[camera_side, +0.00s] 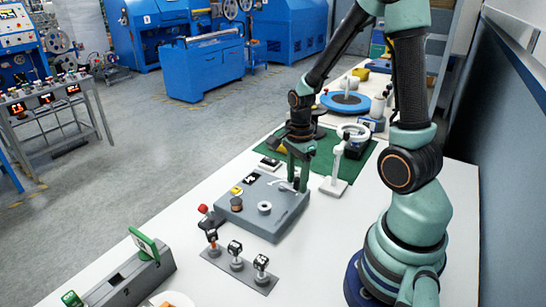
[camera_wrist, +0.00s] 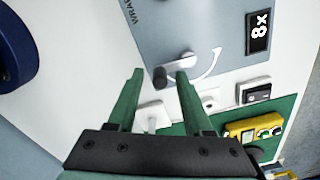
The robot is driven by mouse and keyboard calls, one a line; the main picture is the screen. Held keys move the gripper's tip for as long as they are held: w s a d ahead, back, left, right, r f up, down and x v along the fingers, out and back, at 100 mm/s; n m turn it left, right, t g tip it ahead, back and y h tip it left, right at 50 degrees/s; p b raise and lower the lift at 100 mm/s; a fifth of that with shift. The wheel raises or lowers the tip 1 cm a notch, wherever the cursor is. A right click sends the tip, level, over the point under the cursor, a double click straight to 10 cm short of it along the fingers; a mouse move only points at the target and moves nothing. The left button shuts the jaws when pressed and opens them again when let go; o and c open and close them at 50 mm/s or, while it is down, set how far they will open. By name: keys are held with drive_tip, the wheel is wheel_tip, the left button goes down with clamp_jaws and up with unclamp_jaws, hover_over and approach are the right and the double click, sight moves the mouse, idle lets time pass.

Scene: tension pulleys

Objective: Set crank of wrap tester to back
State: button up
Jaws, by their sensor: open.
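The wrap tester is a grey box (camera_side: 262,222) on the white table in the side view. Its grey top (camera_wrist: 205,20) also shows in the wrist view. The crank (camera_wrist: 181,61) is a short light-grey arm with a dark knob (camera_wrist: 160,77) at its lower-left end. A white curved arc with an arrow is printed to its right. My gripper (camera_wrist: 160,74) has its green fingers spread, one on each side of the knob, with visible gaps. In the side view my gripper (camera_side: 291,180) is over the far right corner of the box and partly hides the crank.
A black "8x" display (camera_wrist: 259,32) and a rocker switch (camera_wrist: 254,93) lie near the crank. A green mat (camera_side: 325,158) lies behind.

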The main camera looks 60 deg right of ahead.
sight(295, 180)
wheel_tip(295, 180, up, 12)
drive_tip(key=shift+f, duration=0.15)
idle(0.5)
drive_tip(key=a+r+n+t, duration=0.2)
drive_tip(key=a+n, duration=0.4)
drive_tip(key=n, duration=0.5)
drive_tip(key=a+r+n+t, duration=0.3)
drive_tip(key=a+n, duration=0.4)
drive_tip(key=n, duration=0.4)
drive_tip(key=shift+r+n+t, duration=0.3)
drive_tip(key=shift+r, duration=0.5)
drive_tip(key=shift+w, duration=0.1)
